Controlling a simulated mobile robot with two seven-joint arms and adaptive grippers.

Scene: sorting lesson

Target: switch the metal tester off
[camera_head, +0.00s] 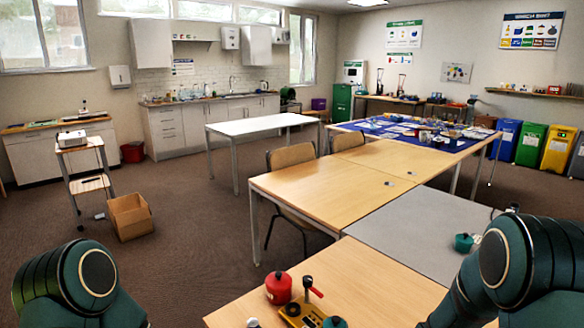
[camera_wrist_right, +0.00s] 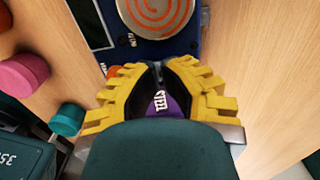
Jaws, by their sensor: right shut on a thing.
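The blue device with an orange spiral on a round, pale plate (camera_wrist_right: 158,14) lies at the top of the right wrist view; it looks like the metal tester. It has a dark screen (camera_wrist_right: 88,22) at its left. A small orange-red part (camera_wrist_right: 113,71) shows beside my left finger; I cannot tell if it is the switch. My right gripper (camera_wrist_right: 158,68) has its yellow fingers closed together just below the plate. A purple piece with white letters (camera_wrist_right: 165,104) sits between the fingers, partly hidden by them. I cannot make out the tester in the head view. My left gripper is out of view.
In the head view, a red pot (camera_head: 278,288) and a yellow device (camera_head: 303,316) stand on the near wooden table (camera_head: 375,280).

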